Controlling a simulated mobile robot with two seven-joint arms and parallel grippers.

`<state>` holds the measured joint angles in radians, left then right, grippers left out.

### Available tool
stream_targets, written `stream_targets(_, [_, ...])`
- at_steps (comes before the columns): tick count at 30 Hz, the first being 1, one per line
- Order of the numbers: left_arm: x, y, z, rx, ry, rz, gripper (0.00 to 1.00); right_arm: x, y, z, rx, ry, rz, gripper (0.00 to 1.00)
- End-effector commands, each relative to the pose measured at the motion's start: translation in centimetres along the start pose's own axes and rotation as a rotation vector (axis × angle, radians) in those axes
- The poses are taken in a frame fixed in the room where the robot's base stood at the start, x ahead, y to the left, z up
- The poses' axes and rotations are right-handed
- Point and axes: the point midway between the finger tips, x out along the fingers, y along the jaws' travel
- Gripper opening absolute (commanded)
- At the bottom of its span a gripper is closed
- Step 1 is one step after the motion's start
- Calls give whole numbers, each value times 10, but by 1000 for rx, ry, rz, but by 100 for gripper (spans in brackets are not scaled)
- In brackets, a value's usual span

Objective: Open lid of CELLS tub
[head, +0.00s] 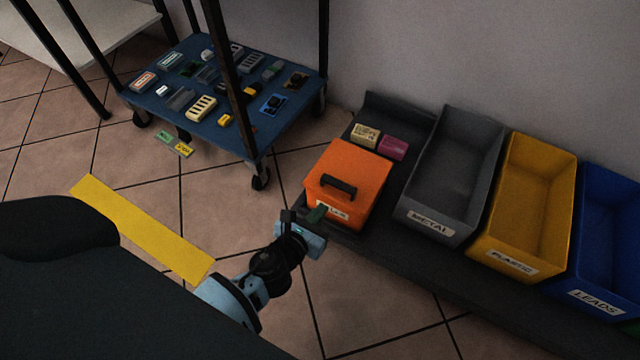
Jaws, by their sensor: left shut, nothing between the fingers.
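The orange tub (350,168) stands at the left end of a low dark platform. Its orange lid is down, with a black handle (338,187) on top. A white label (333,209) on its front is partly covered, so its word is not fully readable. My left gripper (314,222) is shut and empty just in front of the tub's lower left front corner, below the handle. A small dark green piece (317,214) shows between gripper and label; I cannot tell whether they touch. My right gripper is out of view.
Open bins stand right of the tub: grey METAL (430,222), yellow PLASTIC (512,255), blue LEADS (590,290). Beige (365,135) and magenta (393,147) blocks lie behind the tub. A blue cart (215,130) with several small parts stands back left. Tiled floor lies between.

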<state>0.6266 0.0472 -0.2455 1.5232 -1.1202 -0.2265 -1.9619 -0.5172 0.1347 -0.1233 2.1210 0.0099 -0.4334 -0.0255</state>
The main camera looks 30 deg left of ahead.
Motion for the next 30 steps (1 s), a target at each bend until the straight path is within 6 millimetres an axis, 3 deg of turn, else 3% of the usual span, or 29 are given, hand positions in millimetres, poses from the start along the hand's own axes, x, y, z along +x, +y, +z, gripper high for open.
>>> stream_targets(6, [41, 0, -2, -1, 0, 0, 0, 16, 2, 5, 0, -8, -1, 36])
stream_targets(12, [66, 0, -2, -2, 0, 0, 0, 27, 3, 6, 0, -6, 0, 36])
stream_targets(18, [76, 0, -1, -2, 0, 0, 0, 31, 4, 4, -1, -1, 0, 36])
stream_targets(30, [76, 0, -1, -2, 2, 0, 0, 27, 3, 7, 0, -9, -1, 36])
